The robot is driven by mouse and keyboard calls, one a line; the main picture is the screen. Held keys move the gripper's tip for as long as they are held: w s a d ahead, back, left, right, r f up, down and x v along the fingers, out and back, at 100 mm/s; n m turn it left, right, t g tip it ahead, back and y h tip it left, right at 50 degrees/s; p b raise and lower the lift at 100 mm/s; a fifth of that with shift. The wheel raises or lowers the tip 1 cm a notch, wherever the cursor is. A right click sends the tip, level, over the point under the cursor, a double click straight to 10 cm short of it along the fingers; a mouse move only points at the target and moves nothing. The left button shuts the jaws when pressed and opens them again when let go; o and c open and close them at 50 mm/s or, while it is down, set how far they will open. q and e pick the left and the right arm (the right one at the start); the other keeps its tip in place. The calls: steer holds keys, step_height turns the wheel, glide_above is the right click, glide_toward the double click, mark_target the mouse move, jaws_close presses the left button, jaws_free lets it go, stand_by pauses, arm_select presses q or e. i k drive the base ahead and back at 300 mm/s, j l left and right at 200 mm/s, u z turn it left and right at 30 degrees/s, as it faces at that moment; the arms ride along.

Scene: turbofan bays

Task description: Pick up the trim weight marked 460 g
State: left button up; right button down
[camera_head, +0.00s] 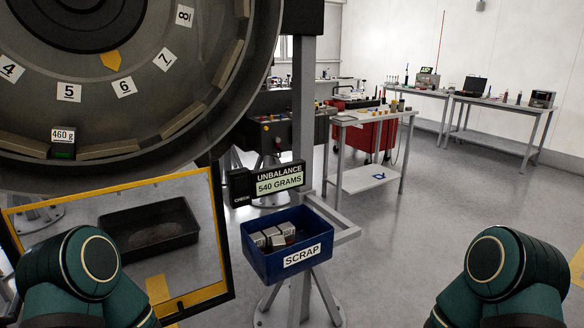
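The trim weight marked 460 g (63,136) sits low on the inner rim of the large round turbofan ring (200,120), at the left of the head view. It has a white label with a dark green part below it, and it stands below the number 5 plate. Both my green arms show at the bottom left and bottom right, but neither gripper is in view.
A blue SCRAP bin (265,262) holds several grey blocks. Above it, an UNBALANCE display (280,182) reads 540 GRAMS beside a grey post (304,110). Open floor lies right.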

mark_target(63, 144)
steer(key=u, duration=1.3)
steer(key=i+z, duration=0.55)
steer(key=k+j, duration=0.05)
steer(key=k, duration=0.05)
